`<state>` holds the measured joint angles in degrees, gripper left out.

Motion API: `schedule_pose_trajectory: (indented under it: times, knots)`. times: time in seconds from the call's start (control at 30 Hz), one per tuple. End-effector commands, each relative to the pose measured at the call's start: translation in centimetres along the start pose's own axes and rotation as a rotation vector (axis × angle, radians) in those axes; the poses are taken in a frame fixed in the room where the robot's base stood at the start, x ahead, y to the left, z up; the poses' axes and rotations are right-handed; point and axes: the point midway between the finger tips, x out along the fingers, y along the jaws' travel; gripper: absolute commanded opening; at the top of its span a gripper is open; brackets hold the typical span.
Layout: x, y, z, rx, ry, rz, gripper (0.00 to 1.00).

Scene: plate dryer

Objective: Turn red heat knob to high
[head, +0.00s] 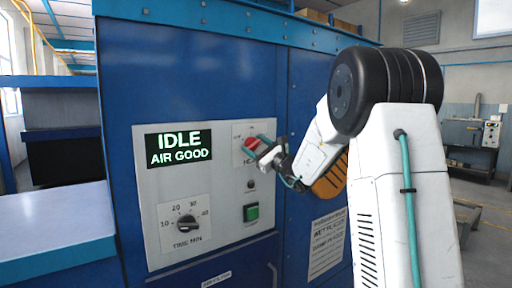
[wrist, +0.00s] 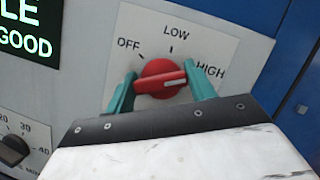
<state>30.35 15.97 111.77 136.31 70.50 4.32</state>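The red heat knob (wrist: 160,77) sits on a white dial plate (wrist: 222,45) marked OFF, LOW and HIGH. Its white pointer line is on its right side and points right, just below the HIGH label. My gripper (wrist: 161,82) has its teal fingers on the left and right sides of the knob, and they appear to touch it. The right finger covers the area beside HIGH. In the head view the knob (head: 252,143) shows between the fingers, and my wrist hides part of the dial plate.
The grey control panel (head: 150,225) also holds a display (head: 179,147) reading IDLE, AIR GOOD, a black time knob (head: 187,222), a green button (head: 251,213) and a small dark button (head: 250,185). The blue cabinet (head: 200,60) surrounds it.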

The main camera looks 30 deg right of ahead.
Motion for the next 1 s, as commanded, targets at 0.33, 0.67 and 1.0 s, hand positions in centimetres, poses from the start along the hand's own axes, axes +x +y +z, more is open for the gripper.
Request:
schedule_pose_trajectory:
  times: [0.33, 0.67, 1.0]
  knots:
    - [-0.1, 0.1, -0.1, 0.001, 0.001, 0.001, 0.76]
    - [-4.2, -0.1, -0.1, 0.001, 0.005, -0.001, 0.76]
    - [-7.8, 0.0, -0.1, 0.001, 0.003, -0.001, 0.76]
